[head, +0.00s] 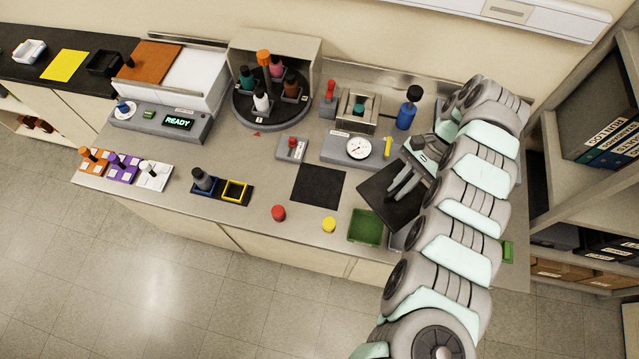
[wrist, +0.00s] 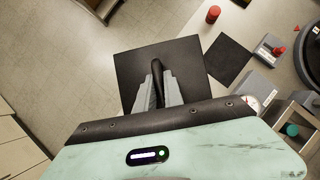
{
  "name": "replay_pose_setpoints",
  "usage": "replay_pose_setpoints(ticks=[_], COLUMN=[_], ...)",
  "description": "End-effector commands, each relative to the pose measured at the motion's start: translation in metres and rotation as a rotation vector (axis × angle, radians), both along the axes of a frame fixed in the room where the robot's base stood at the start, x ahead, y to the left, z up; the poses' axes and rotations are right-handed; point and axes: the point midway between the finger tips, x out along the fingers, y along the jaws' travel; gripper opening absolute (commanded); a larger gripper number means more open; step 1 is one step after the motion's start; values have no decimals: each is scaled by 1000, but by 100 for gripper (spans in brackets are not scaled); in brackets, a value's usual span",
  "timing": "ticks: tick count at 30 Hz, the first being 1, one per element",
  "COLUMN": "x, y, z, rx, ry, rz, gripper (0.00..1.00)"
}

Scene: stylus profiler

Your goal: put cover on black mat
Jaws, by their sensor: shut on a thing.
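The cover (head: 377,200) is a flat dark square plate with an upright dark handle. My gripper (head: 392,192) is shut on that handle, and the plate hangs below the fingers. In the wrist view the cover (wrist: 134,66) fills the middle, with the handle between my fingertips (wrist: 157,88). It appears held above the counter. The black mat (head: 318,186) lies flat and bare on the counter, left of the cover. It also shows in the wrist view (wrist: 228,60), to the right of the cover and apart from it.
A red cylinder (head: 278,213) and a yellow one (head: 328,225) stand near the counter's front edge. A green tray (head: 365,228) lies just left of the cover's near corner. A dial device (head: 357,149) and a small red-knobbed box (head: 292,148) stand behind the mat.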

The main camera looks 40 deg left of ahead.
Motion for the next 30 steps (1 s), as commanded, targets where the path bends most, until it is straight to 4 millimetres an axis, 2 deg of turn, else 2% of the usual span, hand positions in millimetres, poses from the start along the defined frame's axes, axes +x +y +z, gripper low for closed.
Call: replay_pose_setpoints(ticks=[1, 8, 13, 21, 24, 30], x=[1, 7, 9, 3, -1, -10], y=[13, 58, 100, 162, 182, 210], z=[-5, -13, -23, -39, -45, -53], rx=[1, 1, 2, 5, 7, 9], ry=[-1, 1, 1, 4, 2, 4], rz=[-14, -117, -229, -430, -508, -628], gripper=[0, 0, 0, 0, 0, 0])
